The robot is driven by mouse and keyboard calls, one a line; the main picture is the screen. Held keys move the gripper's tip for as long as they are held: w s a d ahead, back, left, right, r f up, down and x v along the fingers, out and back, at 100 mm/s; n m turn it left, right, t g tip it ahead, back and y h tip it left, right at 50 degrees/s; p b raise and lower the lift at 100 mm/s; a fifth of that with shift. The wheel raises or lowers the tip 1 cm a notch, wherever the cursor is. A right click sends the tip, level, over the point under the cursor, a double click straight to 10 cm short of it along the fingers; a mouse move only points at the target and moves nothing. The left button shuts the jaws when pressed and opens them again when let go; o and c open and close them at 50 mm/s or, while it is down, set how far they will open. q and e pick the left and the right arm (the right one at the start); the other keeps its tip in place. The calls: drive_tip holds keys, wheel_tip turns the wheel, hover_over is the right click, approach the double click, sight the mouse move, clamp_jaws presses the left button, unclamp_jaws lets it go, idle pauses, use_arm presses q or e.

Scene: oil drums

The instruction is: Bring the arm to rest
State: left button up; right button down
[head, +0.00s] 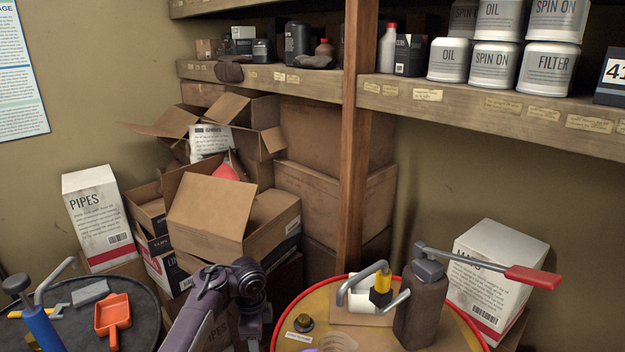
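One of my arms (240,285), dark purple-grey, rises from the bottom edge a little left of the middle and bends at a joint, between the two drums. I cannot tell which arm it is. No fingertips show, so neither gripper is in view. The arm stands apart from the red-rimmed drum (455,318) on the right and the dark drum (146,318) on the left, as far as this view shows.
The right drum carries a dark pump (421,310) with a red handle (533,277) reaching right. The left drum holds an orange scoop (113,316) and a blue pump (42,330). Cardboard boxes (212,210) pile behind. A loaded shelf (470,103) spans the upper right.

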use_arm(q)
drive_tip(key=s+a+f+n+t, duration=0.1)
drive_tip(key=s+a+f+n, duration=0.2)
drive_tip(key=s, duration=0.4)
drive_tip(key=s+a+f+n+t, duration=0.1)
drive_tip(key=s+f+n, duration=0.2)
drive_tip(key=s+n, duration=0.25)
drive_tip(key=s+a+r+n+t, duration=0.1)
drive_tip(key=s+r+n, duration=0.3)
drive_tip(key=s, duration=0.6)
drive_tip(key=s+a+r+n, duration=0.1)
drive_tip(key=s+r+n, duration=0.2)
drive_tip(key=s+r, duration=0.5)
drive_tip(key=s+f+g+b, duration=0.1)
drive_tip(key=s+f+b, duration=0.1)
drive_tip(key=f, duration=1.7)
drive_tip(key=s+f+b, duration=0.2)
drive_tip(key=f, duration=1.6)
drive_tip(key=s+a+f+g+b, duration=0.1)
drive_tip(key=s+a+f+b, duration=0.2)
drive_tip(key=s+f, duration=1.5)
wheel_tip(320, 180, down, 2)
drive_tip(key=shift+s+a+f+m, duration=0.1)
drive_tip(key=shift+s+a+m, duration=0.05)
drive_tip(key=shift+s+m, duration=0.15)
use_arm(e)
wheel_tip(320, 180, down, 7)
drive_tip(key=shift+f, duration=0.2)
use_arm(q)
drive_tip(key=shift+w, duration=0.1)
